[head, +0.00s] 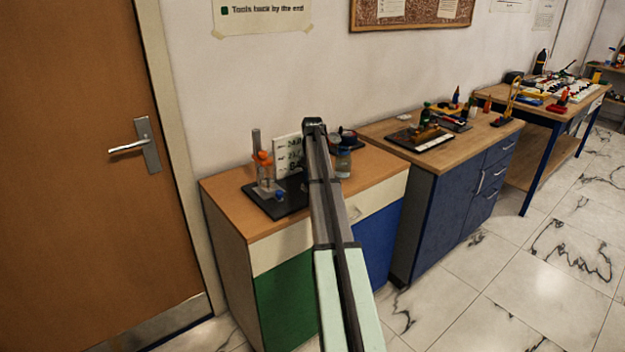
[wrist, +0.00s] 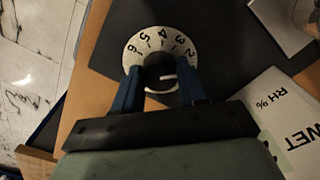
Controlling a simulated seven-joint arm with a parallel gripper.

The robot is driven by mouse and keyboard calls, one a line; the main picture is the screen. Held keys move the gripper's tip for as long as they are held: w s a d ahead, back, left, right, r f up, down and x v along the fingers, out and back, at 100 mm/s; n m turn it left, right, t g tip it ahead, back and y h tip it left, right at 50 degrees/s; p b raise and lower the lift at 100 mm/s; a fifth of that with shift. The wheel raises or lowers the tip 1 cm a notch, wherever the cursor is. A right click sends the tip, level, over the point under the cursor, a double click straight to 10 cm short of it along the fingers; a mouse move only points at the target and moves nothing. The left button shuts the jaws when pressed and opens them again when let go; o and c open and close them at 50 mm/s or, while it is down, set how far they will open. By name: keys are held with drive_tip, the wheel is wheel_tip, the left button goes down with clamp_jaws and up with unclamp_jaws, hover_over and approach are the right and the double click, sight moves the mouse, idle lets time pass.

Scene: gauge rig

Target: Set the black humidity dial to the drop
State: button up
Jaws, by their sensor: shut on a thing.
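The black humidity dial (wrist: 154,68) shows in the wrist view as a dark round knob inside a white ring (wrist: 154,37) numbered 2 to 6 along its visible part. A short white mark on the knob points toward the right of the picture. My gripper (wrist: 161,84) has its two blue fingers on either side of the knob, shut on it. The fingers cover the ring's lower sides, and I cannot make out a drop sign. In the head view my arm hides the dial and fingers.
A white card (wrist: 284,118) reading "RH %" and "WET" lies to the right of the dial. In the head view, a clear-and-orange stand (head: 265,175) is left of my arm and a glass jar (head: 343,162) right of it, on the wooden cabinet top (head: 232,212).

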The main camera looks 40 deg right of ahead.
drive_tip(key=n, duration=0.4)
drive_tip(key=shift+n, duration=2.3)
drive_tip(key=o, duration=1.1)
drive_tip(key=shift+c, duration=0.2)
drive_tip(key=shift+r, duration=0.1)
wheel_tip(320, 180, up, 14)
